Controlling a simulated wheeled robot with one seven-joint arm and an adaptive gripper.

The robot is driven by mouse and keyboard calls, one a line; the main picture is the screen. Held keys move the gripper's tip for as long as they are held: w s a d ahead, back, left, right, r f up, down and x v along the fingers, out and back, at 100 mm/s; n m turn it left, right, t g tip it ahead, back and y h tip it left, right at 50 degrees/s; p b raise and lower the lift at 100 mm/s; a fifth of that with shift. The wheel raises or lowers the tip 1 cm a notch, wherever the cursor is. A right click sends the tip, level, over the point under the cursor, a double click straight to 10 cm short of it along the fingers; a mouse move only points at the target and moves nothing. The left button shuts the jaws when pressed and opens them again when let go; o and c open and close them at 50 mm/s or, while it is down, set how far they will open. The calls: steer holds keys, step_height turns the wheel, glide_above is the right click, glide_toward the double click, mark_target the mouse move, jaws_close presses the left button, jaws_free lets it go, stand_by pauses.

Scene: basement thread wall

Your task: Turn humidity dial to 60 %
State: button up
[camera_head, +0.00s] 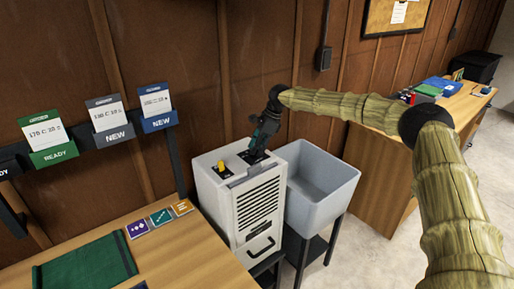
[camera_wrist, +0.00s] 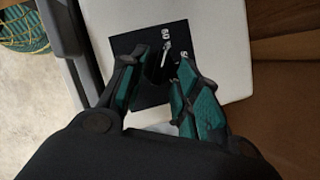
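A white dehumidifier-like cabinet (camera_head: 215,192) with a louvred front stands beside the grey sink. On its top are a yellow knob (camera_head: 221,166) and a black dial panel. In the wrist view this black panel (camera_wrist: 126,44) carries white markings, one reading like 60, partly covered by my fingers. My gripper (camera_head: 254,153) reaches down to the panel from above; it also shows in the wrist view (camera_wrist: 163,66), teal pads apart on either side of a dark part with a white line, perhaps the dial. Whether the pads touch it cannot be told. The dial's exact setting is not readable.
The grey sink (camera_head: 322,192) stands close on the right of the cabinet. A wooden bench (camera_head: 190,252) with a green mat (camera_head: 85,266) is at the left, with card holders on the wall above. Another wooden desk (camera_head: 385,172) is behind the sink. Floor is clear at the right.

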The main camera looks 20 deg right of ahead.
steer(key=v, duration=1.2)
steer(key=shift+w, duration=0.1)
